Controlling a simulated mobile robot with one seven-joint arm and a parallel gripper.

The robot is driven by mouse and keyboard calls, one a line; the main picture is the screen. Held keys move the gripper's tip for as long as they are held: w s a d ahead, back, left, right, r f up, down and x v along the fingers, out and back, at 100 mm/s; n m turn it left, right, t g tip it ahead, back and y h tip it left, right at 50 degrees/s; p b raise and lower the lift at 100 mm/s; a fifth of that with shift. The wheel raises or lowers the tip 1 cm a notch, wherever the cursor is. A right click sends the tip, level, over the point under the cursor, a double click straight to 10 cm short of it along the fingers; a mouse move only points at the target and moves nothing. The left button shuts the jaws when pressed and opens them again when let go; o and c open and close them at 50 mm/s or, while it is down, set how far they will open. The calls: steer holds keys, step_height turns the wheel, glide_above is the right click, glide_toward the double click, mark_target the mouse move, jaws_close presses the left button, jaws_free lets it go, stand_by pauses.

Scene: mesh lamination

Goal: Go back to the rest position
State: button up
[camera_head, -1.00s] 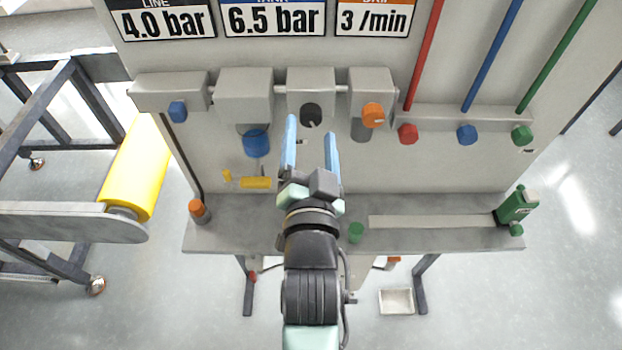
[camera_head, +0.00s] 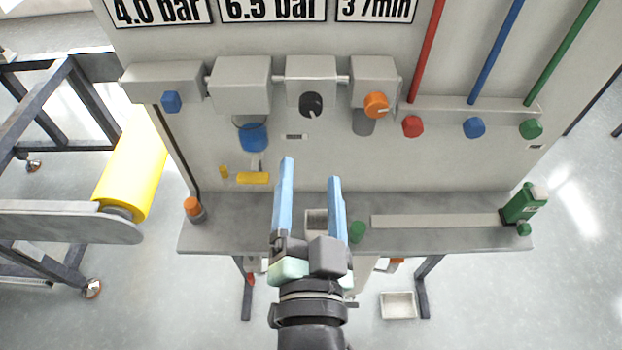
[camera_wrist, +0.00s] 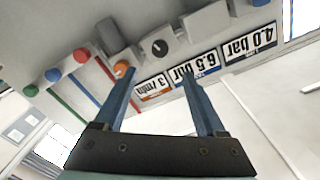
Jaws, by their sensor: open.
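My gripper (camera_head: 311,172) is in the lower middle of the head view, with two blue fingers apart and nothing between them. It is over the grey bench shelf (camera_head: 440,240), in front of the panel (camera_head: 330,150), and touches nothing that I can see. In the wrist view my gripper (camera_wrist: 158,72) shows both fingers spread, with the panel upside down beyond them. The black knob (camera_head: 311,105) on the panel is above the fingertips and apart from them.
An orange knob (camera_head: 376,105) and red (camera_head: 413,126), blue (camera_head: 474,127) and green (camera_head: 531,128) knobs sit on the panel. A yellow roll (camera_head: 131,172) is at left.

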step_height(320, 180, up, 39)
steer(key=s+n+t, duration=0.1)
steer(key=n+t, duration=0.5)
steer(key=t, duration=0.3)
steer(key=shift+s+f+n, duration=0.15)
steer(key=shift+n, duration=0.15)
stand_by(2.5)
